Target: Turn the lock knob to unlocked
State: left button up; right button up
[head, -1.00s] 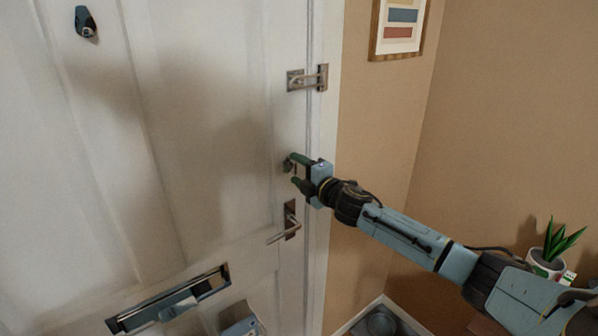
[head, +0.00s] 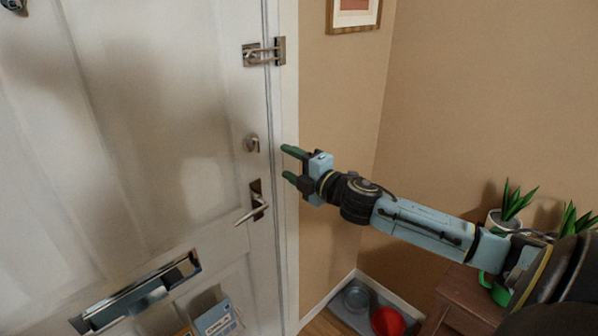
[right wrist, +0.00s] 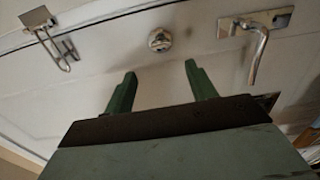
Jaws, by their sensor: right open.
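The lock knob (head: 252,144) is a small round metal knob on the white door (head: 180,150), above the lever handle (head: 258,204). In the right wrist view the knob (right wrist: 160,40) shows beyond and between my fingertips, with its thumb-turn bar close to level in that picture. My right gripper (head: 288,165) is open and empty, to the right of the knob and apart from it, by the door's edge. Its two green fingers also show in the right wrist view (right wrist: 157,80). My left gripper is not in view.
A metal swing latch (head: 264,52) is above the knob. A letter slot (head: 140,290) with a mail holder (head: 212,312) is lower on the door. At right are potted plants (head: 512,205) on a brown stand (head: 462,292), with bowls (head: 387,321) on a floor tray.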

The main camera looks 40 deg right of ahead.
jog(key=shift+s+d, duration=0.15)
jog(key=shift+s, duration=1.05)
